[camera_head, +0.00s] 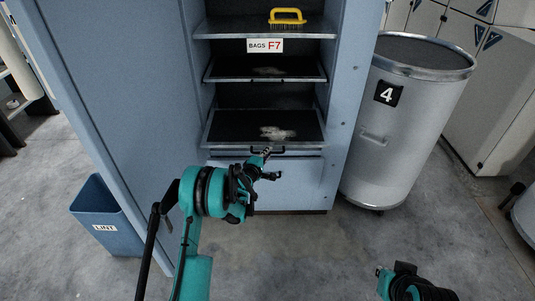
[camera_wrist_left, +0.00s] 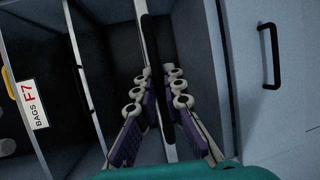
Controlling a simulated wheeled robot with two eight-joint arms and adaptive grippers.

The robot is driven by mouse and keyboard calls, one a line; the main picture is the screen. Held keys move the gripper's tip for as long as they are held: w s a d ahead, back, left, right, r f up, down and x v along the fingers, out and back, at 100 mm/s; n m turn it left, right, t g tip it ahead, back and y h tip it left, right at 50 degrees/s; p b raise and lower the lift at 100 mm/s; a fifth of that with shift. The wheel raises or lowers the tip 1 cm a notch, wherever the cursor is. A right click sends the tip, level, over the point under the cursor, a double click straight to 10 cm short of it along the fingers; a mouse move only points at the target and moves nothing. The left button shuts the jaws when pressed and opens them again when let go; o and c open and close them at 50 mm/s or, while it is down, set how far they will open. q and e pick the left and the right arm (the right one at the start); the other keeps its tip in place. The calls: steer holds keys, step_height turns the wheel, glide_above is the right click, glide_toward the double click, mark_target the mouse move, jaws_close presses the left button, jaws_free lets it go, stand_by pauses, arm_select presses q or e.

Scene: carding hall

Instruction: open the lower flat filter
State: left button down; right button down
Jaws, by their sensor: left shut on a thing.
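The lower flat filter (camera_head: 226,128) is a dark panel in a pale frame, with whitish lint on it, low in the blue-grey cabinet. A black handle (camera_head: 268,150) is at its front edge. My left gripper (camera_head: 270,163) is at this front. In the left wrist view, my left gripper's fingers (camera_wrist_left: 158,92) close from both sides on a dark bar, which appears to be this handle. The fingers hide part of it. Only a teal and black part of my right arm shows at the bottom right; its jaws are out of view.
Above are another filter (camera_head: 230,70) with lint and a shelf (camera_head: 225,28) with a yellow-handled brush (camera_head: 287,17). The panel below (camera_head: 305,182) has a black handle in the wrist view (camera_wrist_left: 270,55). A blue LINT bin (camera_head: 105,215) stands left, drum 4 (camera_head: 405,135) right. Floor in front is clear.

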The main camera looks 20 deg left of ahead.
arm_select(q)
steer(key=shift+s, duration=0.25)
steer(key=c, duration=1.6)
jaws_free()
steer(key=v, duration=1.2)
steer(key=shift+d, duration=0.1)
